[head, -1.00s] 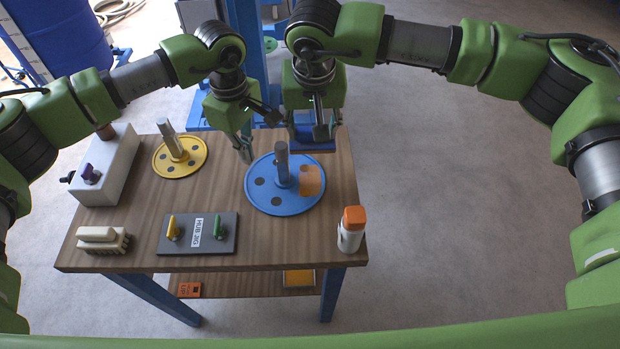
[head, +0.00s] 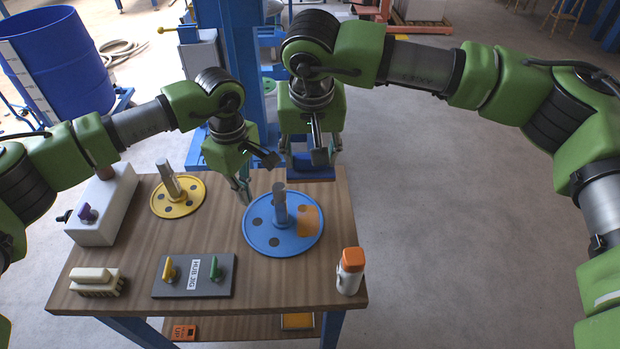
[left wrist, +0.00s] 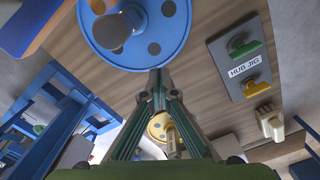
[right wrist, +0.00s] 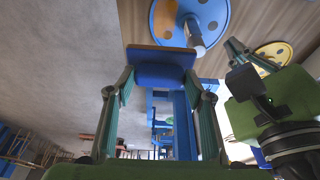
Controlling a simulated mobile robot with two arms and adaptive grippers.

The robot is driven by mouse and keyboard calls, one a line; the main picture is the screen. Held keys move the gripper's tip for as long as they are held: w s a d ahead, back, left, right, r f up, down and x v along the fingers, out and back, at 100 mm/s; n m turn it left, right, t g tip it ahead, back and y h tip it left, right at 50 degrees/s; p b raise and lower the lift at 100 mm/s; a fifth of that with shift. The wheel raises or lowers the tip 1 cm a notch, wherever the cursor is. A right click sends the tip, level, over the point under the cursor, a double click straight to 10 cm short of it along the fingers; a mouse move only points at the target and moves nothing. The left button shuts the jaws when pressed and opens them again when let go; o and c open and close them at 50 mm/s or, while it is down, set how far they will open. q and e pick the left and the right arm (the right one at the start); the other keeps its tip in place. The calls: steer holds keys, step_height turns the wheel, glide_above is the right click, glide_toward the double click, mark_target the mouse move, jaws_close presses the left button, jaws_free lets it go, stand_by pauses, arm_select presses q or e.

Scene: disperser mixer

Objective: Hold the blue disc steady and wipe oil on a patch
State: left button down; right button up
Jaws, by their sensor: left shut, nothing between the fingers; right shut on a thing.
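The blue disc (head: 264,240) lies on the table with a grey post (head: 280,203) at its middle and dark holes around it. An orange patch (head: 306,222) covers part of its right side. My left gripper (head: 243,200) is shut and empty, fingertips at the disc's back left rim; contact cannot be told. The left wrist view shows its fingers (left wrist: 158,76) close to the rim. My right gripper (head: 309,160) is shut on a blue pad block with a brown face (right wrist: 160,68), held behind the disc. That block also shows in the left wrist view (left wrist: 32,22).
A yellow disc (head: 178,203), a white box (head: 103,210), a hub jig plate (head: 195,287), a brush (head: 97,281) and an orange-capped bottle (head: 350,272) stand on the wooden table (head: 130,250). A blue column (head: 233,60) rises behind.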

mark_target(310, 174)
step_height(310, 174, up, 6)
steer(key=shift+s+r, duration=0.25)
steer(key=shift+s, duration=0.2)
arm_select(q)
steer(key=shift+r, duration=0.1)
